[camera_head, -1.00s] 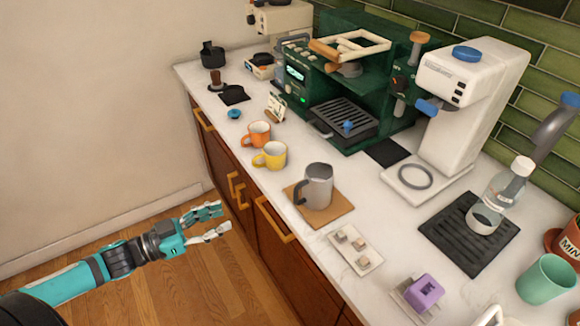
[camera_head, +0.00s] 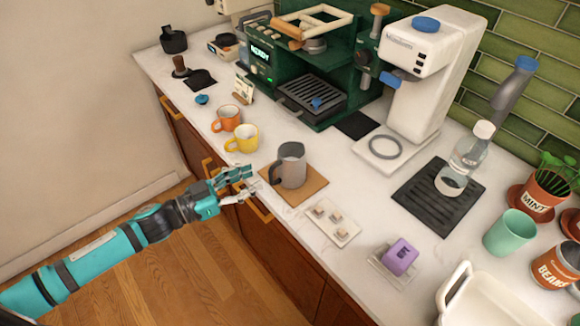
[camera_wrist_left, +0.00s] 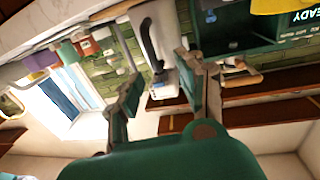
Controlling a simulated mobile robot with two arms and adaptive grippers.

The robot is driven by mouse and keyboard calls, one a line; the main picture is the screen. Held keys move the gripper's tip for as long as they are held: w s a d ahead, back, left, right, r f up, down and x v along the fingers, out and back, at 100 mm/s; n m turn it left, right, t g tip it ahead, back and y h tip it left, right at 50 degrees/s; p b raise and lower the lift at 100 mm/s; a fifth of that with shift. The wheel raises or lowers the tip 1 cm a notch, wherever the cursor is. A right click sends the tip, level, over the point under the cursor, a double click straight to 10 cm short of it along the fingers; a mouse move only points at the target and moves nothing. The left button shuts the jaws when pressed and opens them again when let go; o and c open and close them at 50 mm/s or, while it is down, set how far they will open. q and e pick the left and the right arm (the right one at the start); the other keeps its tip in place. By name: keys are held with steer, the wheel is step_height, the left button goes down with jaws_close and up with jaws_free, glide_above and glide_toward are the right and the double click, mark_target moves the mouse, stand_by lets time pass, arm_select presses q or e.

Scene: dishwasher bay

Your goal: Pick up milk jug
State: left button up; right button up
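The milk jug (camera_head: 291,167) is a grey metal jug with a dark handle on its left side. It stands upright on a brown square board (camera_head: 313,190) near the counter's front edge. My left gripper (camera_head: 251,181) is open and empty, just left of the jug on the handle side, with a small gap to it. In the left wrist view, the jug (camera_wrist_left: 165,28) and its dark handle show beyond the two spread fingers (camera_wrist_left: 160,80). My right gripper is not in view.
A yellow mug (camera_head: 243,138) and an orange mug (camera_head: 227,119) stand behind and left of the jug. A small white tray (camera_head: 341,238) with several small blocks lies to its right. The green espresso machine (camera_head: 275,70) stands behind. Cabinet handles stick out below the counter edge.

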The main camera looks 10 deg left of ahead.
mark_target(270, 170)
arm_select(q)
steer(key=p+x, duration=0.1)
steer(key=x, duration=0.1)
steer(key=p+x, duration=0.1)
steer(key=x, duration=0.2)
steer(key=shift+s+d, duration=0.1)
steer(key=shift+d, duration=0.45)
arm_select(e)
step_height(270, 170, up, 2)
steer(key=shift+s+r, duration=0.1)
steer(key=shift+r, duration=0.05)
arm_select(q)
jaws_close()
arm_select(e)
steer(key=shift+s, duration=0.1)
